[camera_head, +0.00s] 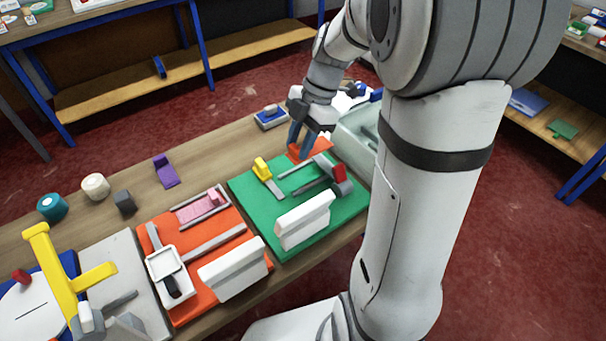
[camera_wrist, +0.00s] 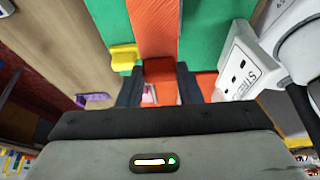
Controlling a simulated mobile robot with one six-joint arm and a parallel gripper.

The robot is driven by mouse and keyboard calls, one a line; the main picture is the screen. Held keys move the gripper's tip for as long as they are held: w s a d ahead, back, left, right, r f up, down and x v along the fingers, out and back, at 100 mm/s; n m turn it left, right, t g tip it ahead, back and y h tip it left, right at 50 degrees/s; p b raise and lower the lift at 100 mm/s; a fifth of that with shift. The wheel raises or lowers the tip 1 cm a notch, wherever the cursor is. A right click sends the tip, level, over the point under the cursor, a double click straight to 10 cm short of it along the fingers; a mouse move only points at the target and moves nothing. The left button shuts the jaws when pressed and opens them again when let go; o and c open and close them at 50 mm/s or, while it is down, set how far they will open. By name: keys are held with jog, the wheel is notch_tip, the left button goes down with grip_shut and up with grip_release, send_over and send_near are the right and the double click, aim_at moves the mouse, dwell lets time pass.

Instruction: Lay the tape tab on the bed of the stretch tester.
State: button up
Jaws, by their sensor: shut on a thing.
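The tape tab is a flat orange piece (camera_head: 311,151), held at the back edge of the green stretch tester (camera_head: 243,187). In the wrist view the orange tab (camera_wrist: 155,28) runs up from between my fingers, over the green board (camera_wrist: 205,28). My gripper (camera_head: 307,147) is shut on the tab, pointing down; its fingers flank the tab in the wrist view (camera_wrist: 160,80). I cannot tell whether the tab touches the board. The tester has a yellow clamp (camera_head: 262,168), a red-topped part (camera_head: 340,174), grey bars and a white sign (camera_head: 304,222), partly lettered "STRE" in the wrist view (camera_wrist: 240,72).
An orange fixture (camera_head: 185,238) with a pink strip (camera_head: 200,207) stands left of the tester. A purple holder (camera_head: 165,172), dark block (camera_head: 124,202) and tape rolls (camera_head: 95,186) lie behind it.

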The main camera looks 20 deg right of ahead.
notch_tip(320, 180, down, 8)
jog(key=shift+f, duration=0.25)
jog(key=o, duration=1)
jog(key=shift+f, duration=0.1)
jog(key=shift+c, duration=0.2)
